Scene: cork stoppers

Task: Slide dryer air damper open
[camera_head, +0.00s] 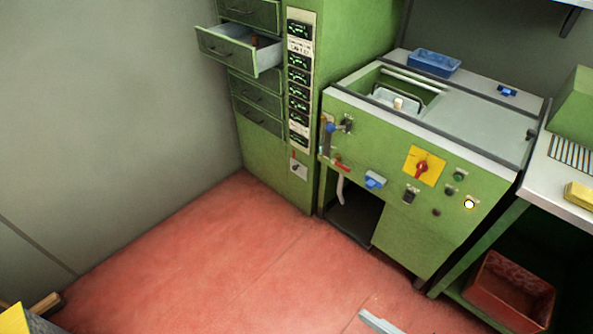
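A tall green cabinet (275,165) with drawers and a column of lit displays stands against the back wall. Low on its front is a small pale plate (298,168) with a red-tipped lever. A green machine (430,225) stands to its right. A vertical metal slot piece with a blue knob (330,127) is at the machine's upper left. I cannot tell for certain which of these is the dryer air damper, or how far open it is. My gripper cannot be made out; only an unidentified pale bar shows at the bottom edge.
One upper drawer (230,50) stands pulled out. The machine carries a red switch on a yellow plate (423,167), a blue tray (434,63) and an open basin. A red crate (510,290) sits under the right-hand bench.

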